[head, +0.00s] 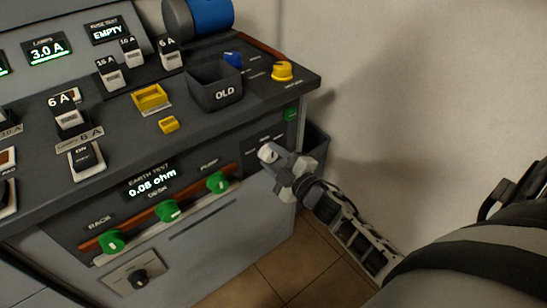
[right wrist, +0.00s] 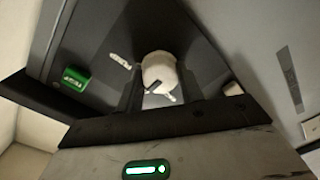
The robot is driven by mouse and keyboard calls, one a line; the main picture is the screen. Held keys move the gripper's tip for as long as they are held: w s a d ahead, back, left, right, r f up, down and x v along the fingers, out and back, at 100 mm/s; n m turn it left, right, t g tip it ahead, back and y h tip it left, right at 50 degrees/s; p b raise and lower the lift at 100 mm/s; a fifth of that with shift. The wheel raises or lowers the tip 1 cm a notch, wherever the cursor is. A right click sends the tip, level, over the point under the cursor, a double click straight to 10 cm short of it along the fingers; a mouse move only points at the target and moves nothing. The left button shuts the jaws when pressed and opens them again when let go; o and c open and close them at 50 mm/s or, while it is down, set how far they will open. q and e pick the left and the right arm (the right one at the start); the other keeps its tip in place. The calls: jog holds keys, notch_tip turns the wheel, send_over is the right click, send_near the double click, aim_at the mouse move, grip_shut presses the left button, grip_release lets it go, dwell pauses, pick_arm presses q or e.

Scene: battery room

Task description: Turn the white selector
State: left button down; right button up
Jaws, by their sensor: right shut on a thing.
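The white selector (head: 268,153) sits on the front panel of the console, right of the green knobs. In the right wrist view the round white selector (right wrist: 160,72) shows between my fingers, with a dark mark and a small pale pointer at its lower edge. My right gripper (head: 272,158) is at the panel and shut on the selector; in the right wrist view its two dark fingers (right wrist: 160,88) stand on either side of it. Part of the selector is hidden by the gripper. My left gripper is not in view.
Green knobs (head: 167,211) line a rail below the earth test display (head: 152,182). A black OLD bin (head: 215,92), a yellow knob (head: 282,71) and a blue knob (head: 233,59) are on the top. A dark bin (head: 316,147) stands at the console's right side, near the wall.

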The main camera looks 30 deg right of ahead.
jog(key=o, duration=1)
jog(key=shift+s, duration=0.1)
jog(key=s+d, duration=0.1)
jog(key=s, duration=1.4)
jog(key=shift+s+d+r+p, duration=0.2)
jog(key=shift+s+d+p, duration=0.1)
jog(key=shift+s, duration=0.1)
jog(key=shift+a, duration=0.1)
